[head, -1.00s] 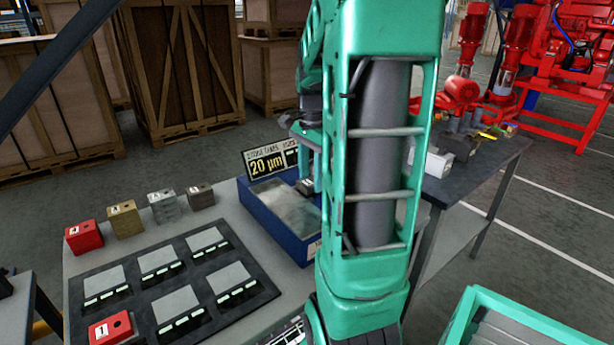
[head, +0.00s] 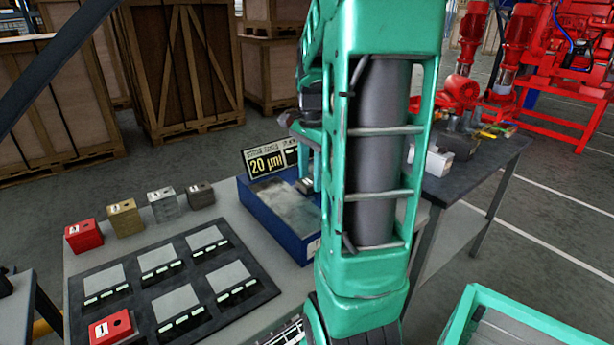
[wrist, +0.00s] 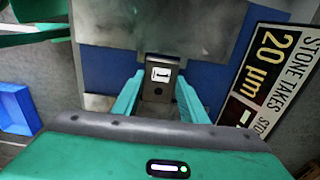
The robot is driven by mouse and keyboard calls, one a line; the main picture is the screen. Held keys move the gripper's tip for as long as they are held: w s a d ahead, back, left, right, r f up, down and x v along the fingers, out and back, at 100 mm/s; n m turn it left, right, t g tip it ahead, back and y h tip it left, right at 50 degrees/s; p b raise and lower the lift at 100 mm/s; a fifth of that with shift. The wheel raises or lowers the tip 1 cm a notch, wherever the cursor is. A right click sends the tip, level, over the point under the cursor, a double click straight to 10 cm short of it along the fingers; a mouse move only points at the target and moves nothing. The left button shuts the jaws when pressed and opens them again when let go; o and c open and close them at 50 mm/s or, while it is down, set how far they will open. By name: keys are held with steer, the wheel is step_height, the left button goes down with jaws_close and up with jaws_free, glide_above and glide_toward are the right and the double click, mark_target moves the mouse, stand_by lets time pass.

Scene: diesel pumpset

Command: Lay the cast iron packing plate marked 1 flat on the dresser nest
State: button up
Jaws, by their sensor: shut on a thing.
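My gripper (wrist: 158,95) is shut on a dark grey block-like plate (wrist: 157,92) with a white label reading 1 and a small hole, seen between the fingers in the wrist view. Beyond it lies a blue-walled tray (head: 289,232) with a broad, mottled grey stone-like surface inside, which also shows in the wrist view (wrist: 205,30). The plate is over or near one edge of this tray; I cannot tell whether it touches. In the head view my arm hides most of the gripper and the tray's right side. No separate feature labelled as the nest is readable.
A sign reading 20 µm (head: 268,161) stands at the tray's back edge. Left of the tray is a black board (head: 150,262) with several grey pads; a red block marked 1 (head: 112,328) sits on it. Red, brass and grey blocks (head: 126,218) stand behind the board.

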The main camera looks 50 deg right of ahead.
steer(key=shift+f, duration=0.6)
steer(key=o, duration=1.5)
step_height(320, 180, up, 11)
steer(key=shift+w+f, duration=0.1)
steer(key=shift+f, duration=0.05)
steer(key=shift+r, duration=3)
